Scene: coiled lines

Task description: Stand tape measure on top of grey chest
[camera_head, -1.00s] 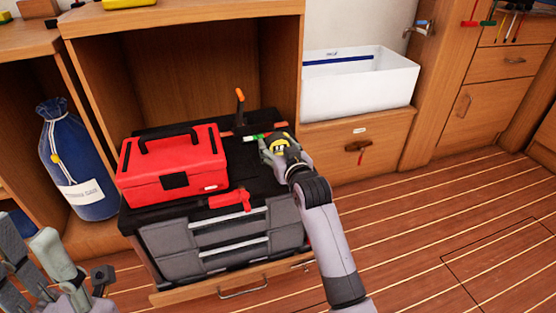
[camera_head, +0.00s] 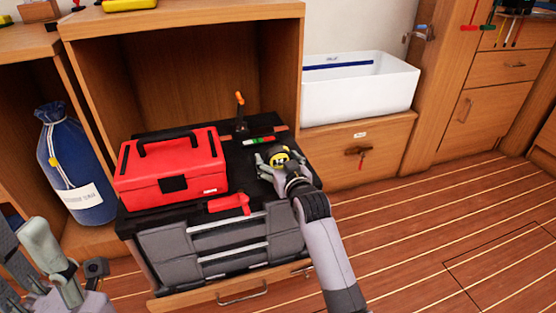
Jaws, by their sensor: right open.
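The grey chest (camera_head: 172,257) has a black top and grey drawers and stands low in front of the open cabinet. The yellow and black tape measure (camera_head: 280,157) is at the right part of its top, between the fingers of my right gripper (camera_head: 277,164). That gripper is open around it. The tape measure seems to rest on the black top, but the gripper hides its underside and I cannot tell how upright it is. My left gripper (camera_head: 35,250) is at the lower left, away from the chest, partly cut off by the frame edge.
On the chest top are a red toolbox (camera_head: 170,172), a red-handled tool (camera_head: 230,204), an orange-tipped tool (camera_head: 240,100) and a green and red tool (camera_head: 264,139). A blue bag (camera_head: 77,168) stands left, a white bin (camera_head: 358,92) right. The floor at right is clear.

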